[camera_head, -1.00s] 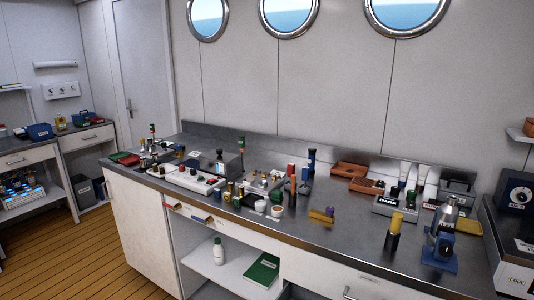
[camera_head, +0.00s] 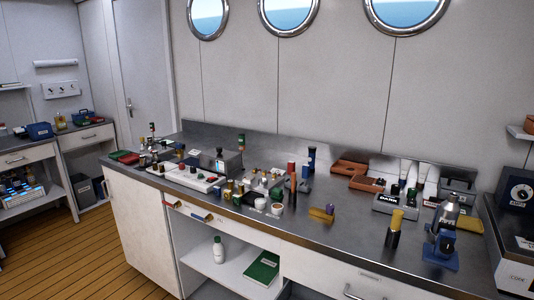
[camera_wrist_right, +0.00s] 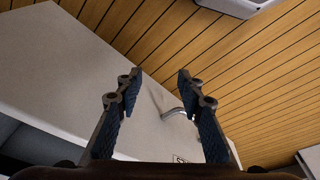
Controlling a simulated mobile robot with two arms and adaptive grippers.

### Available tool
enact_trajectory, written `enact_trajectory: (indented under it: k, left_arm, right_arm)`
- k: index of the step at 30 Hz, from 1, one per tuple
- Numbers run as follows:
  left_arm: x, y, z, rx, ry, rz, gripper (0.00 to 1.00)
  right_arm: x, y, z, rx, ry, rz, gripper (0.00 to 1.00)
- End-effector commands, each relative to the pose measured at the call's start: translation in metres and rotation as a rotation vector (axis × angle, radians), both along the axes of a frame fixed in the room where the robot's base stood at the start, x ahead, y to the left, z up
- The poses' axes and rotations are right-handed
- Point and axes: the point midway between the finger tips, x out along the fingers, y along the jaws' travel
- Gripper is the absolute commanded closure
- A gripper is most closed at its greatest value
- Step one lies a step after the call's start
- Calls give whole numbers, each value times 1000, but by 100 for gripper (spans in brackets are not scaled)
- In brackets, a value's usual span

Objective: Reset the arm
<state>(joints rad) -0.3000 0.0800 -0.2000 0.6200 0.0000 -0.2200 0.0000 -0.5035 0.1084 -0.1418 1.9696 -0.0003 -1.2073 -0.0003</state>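My right gripper (camera_wrist_right: 158,85) shows in the right wrist view with its two dark, blue-padded fingers spread apart. Nothing is between the fingers. Beyond them are a pale cabinet front with a metal handle (camera_wrist_right: 173,112) and the wooden floor. Neither of my arms nor grippers shows in the head view. The metal counter (camera_head: 300,243) there carries several small bottles and devices.
A yellow-capped dark bottle (camera_head: 395,229) and a blue stand (camera_head: 440,250) are near the counter's right front. A white control box (camera_head: 187,175) sits at the left. Wooden floor is clear at left.

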Motion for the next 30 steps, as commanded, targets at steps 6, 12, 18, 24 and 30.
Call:
enact_trajectory:
  k: [6,12,18,24,30]
  left_arm:
    - [0,0,-9,0,0,0,100]
    - [0,0,-16,0,0,0,100]
    - [0,0,-23,0,0,0,100]
    - [0,0,-28,0,0,0,100]
    - [0,0,-29,0,0,0,100]
  right_arm:
    - [-24,-2,-105,-4,46,7,65]
    - [-64,-8,-186,-9,82,15,65]
    - [-119,-17,-251,-13,117,24,65]
    - [-173,-28,-291,-18,144,30,65]
    - [-200,-33,-304,-20,156,34,65]
